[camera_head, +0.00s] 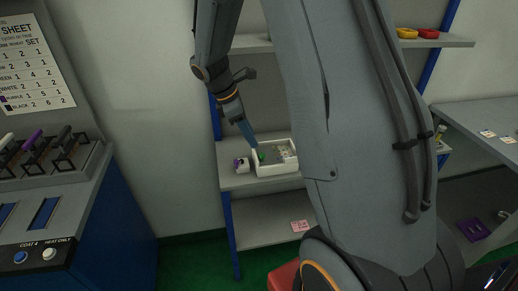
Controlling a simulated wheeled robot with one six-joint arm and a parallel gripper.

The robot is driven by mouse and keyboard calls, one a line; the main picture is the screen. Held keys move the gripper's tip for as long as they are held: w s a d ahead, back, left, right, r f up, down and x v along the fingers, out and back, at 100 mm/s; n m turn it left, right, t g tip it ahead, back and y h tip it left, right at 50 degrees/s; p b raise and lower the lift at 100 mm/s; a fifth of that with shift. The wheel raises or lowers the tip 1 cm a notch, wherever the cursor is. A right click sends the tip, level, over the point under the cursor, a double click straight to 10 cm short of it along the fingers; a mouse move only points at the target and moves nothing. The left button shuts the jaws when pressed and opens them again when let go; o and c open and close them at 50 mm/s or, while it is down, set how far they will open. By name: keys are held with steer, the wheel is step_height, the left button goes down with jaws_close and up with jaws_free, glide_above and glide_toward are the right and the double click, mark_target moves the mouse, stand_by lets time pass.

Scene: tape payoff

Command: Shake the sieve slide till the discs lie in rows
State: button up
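A small white-walled tray (281,172) with a grey inside sits on the middle shelf board; I take it for the sieve slide's box. A green spot (261,156) and several small pale marks (284,152) show in it, too small to tell as discs or rows. My gripper (252,143) points down at the tray's back left side, its tip at or just above the rim. I cannot tell whether it touches anything or whether its fingers are apart. My own arm hides the tray's right end.
A white and purple roll-like thing (241,165) stands left of the tray. The rack's shelf (240,181) has blue posts. Yellow (407,33) and red (428,33) rings lie on the top shelf. A blue cabinet (125,215) stands left, a grey table (480,115) right.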

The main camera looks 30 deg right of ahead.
mark_target(261, 155)
steer(key=shift+p+x, duration=0.9)
steer(key=shift+x, duration=2.95)
jaws_close()
